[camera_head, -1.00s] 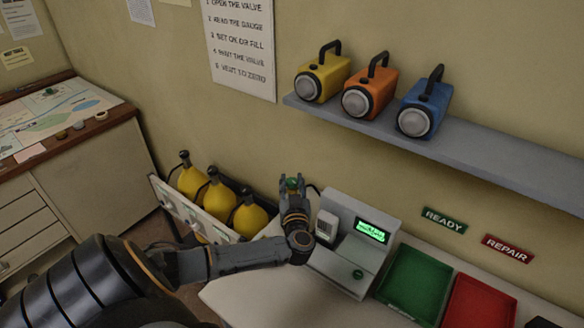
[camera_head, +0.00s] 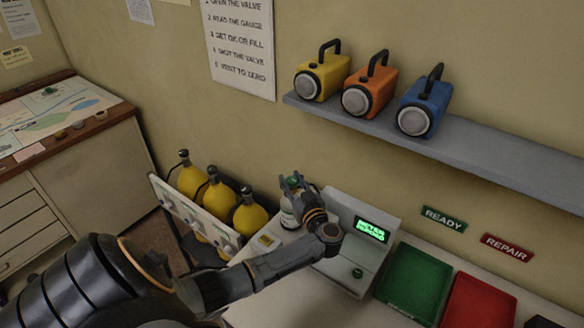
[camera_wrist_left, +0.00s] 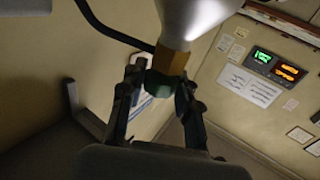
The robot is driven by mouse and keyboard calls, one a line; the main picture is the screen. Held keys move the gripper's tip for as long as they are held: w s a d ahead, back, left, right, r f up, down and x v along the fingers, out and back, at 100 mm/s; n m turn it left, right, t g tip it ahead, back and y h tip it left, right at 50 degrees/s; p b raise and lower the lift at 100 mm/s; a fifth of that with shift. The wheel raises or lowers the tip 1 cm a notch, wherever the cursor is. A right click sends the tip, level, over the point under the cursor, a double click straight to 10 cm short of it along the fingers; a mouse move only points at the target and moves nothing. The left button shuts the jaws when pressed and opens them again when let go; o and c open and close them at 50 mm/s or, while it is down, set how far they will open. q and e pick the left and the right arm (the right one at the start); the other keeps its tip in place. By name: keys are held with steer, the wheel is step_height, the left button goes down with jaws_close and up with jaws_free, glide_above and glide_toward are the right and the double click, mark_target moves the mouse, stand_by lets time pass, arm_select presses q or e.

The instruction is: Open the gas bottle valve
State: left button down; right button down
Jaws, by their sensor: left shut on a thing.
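The gas bottle (camera_head: 287,217) is a pale grey-white cylinder standing at the left end of the console, partly hidden by my left gripper (camera_head: 291,185). Its green valve knob (camera_head: 293,181) is at the top. In the left wrist view, the bottle (camera_wrist_left: 196,20) narrows to a brass neck (camera_wrist_left: 173,60) with the green knob (camera_wrist_left: 160,84) on it. My left gripper (camera_wrist_left: 160,92) is shut on this knob, one finger on each side. How far the valve is turned cannot be told. My right gripper is not in view.
A meter with a lit green display (camera_head: 370,230) stands right of the bottle. Green (camera_head: 415,275) and red (camera_head: 470,305) trays lie further right. A rack (camera_head: 170,205) with yellow bottles (camera_head: 250,218) is to the left. A shelf (camera_head: 480,155) with lamps juts out above.

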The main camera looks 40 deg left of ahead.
arm_select(q)
steer(key=shift+r, duration=0.15)
steer(key=c, duration=0.9)
jaws_free()
steer(key=shift+c, duration=0.2)
steer(key=shift+s+d, duration=0.15)
steer(key=shift+d, duration=0.2)
steer(key=v, duration=1.1)
